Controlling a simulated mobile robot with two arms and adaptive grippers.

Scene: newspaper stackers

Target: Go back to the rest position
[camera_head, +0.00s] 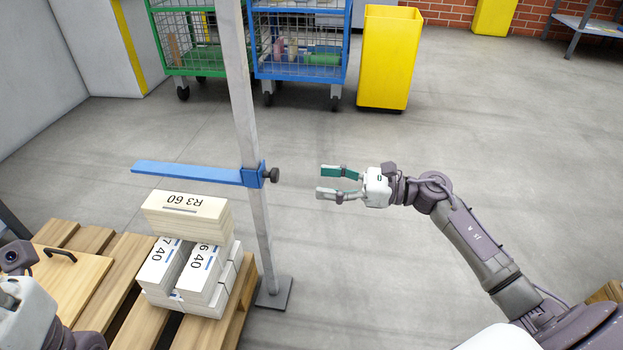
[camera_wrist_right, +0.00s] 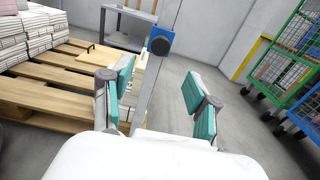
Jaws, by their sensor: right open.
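My right gripper (camera_head: 338,183) is open and empty in the head view. It hangs in the air to the right of the grey post (camera_head: 252,130), apart from it. Its two green-padded fingers also frame the right wrist view (camera_wrist_right: 158,95), with nothing between them but the post and background beyond. My left arm shows only in part at the lower left of the head view; its fingertips are out of view. A stack of newspaper bundles stands on the pallet, with a cream bundle marked R3 60 (camera_head: 186,214) lying on top of white bundles marked 40 (camera_head: 205,270).
A blue bar (camera_head: 185,172) with a black knob (camera_head: 275,175) juts left from the post above the stack. The wooden pallet (camera_head: 120,268) fills the lower left. A yellow bin (camera_head: 389,58) and wire carts (camera_head: 300,45) stand behind. The floor around my right gripper is clear.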

